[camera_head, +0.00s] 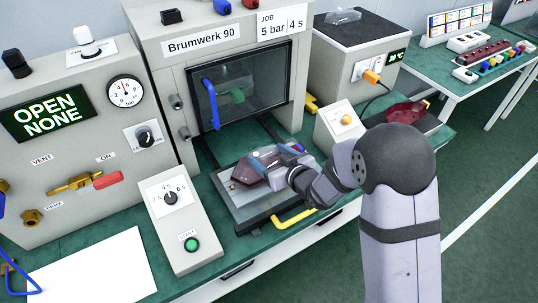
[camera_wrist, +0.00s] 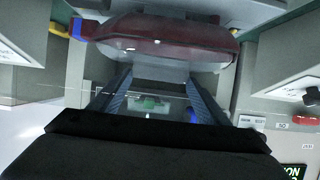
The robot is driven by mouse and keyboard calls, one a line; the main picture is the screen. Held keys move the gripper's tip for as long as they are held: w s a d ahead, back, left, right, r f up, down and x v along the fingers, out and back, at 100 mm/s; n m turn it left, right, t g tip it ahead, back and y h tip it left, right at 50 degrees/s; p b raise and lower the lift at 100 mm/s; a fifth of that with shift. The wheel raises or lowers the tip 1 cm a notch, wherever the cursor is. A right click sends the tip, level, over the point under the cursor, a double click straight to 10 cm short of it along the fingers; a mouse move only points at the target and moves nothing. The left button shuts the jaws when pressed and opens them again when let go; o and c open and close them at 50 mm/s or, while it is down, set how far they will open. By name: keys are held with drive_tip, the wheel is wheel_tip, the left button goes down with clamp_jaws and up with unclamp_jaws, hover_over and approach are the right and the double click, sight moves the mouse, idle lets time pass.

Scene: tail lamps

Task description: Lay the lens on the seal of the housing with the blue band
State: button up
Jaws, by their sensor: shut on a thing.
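A dark red lens (camera_head: 248,173) shows at the front tray, and in the wrist view (camera_wrist: 160,40) it lies across the top, beyond my fingertips. My gripper (camera_head: 287,166) is shut on the lens; its two fingers (camera_wrist: 160,74) reach the lens's edge in the wrist view. The blue band (camera_head: 297,147) of a housing shows at the lens's right end, and at the left end in the wrist view (camera_wrist: 76,28). The rest of that housing and its seal are mostly hidden. I cannot tell whether the lens touches the seal.
The dark tray (camera_head: 262,222) stands before the Brumwerk machine's glass door (camera_head: 240,85), with a blue handle (camera_head: 210,104). A control box with a dial (camera_head: 170,196) is left, a smaller box (camera_head: 343,122) right. Another dark red lamp part (camera_head: 405,112) lies farther right.

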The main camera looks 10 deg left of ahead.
drive_tip(key=shift+f+b, duration=0.35)
drive_tip(key=shift+f, duration=0.1)
drive_tip(key=o, duration=1.3)
drive_tip(key=shift+c, duration=0.2)
drive_tip(key=shift+s+f, duration=0.1)
drive_tip(key=shift+f, duration=0.05)
drive_tip(key=shift+s+d, duration=0.1)
drive_tip(key=shift+d, duration=0.05)
drive_tip(key=shift+s+d, duration=0.2)
drive_tip(key=b+v, duration=0.1)
drive_tip(key=v, duration=0.5)
drive_tip(key=shift+r, duration=0.45)
drive_tip(key=shift+d+b, duration=0.1)
drive_tip(key=shift+b, duration=0.2)
